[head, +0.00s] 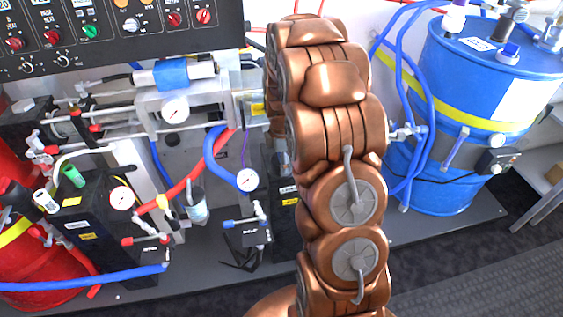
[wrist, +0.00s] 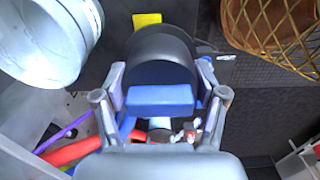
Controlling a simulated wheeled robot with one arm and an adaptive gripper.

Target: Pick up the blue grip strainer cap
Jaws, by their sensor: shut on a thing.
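The blue grip strainer cap shows in the wrist view as a blue block-shaped grip (wrist: 160,98) in front of a dark rounded body (wrist: 160,58). My gripper (wrist: 161,82) has one finger on each side of it and is shut on it. Whether the cap is seated on something or free cannot be told from this view. In the head view my copper arm covers the middle, and the gripper and the cap are hidden behind it.
A large blue drum (head: 470,120) stands at the right, with blue hoses beside it. Pump piping and a gauge (head: 176,110) fill the left, below a black control panel (head: 110,35). In the wrist view, a pale cylinder (wrist: 45,40) is close at upper left.

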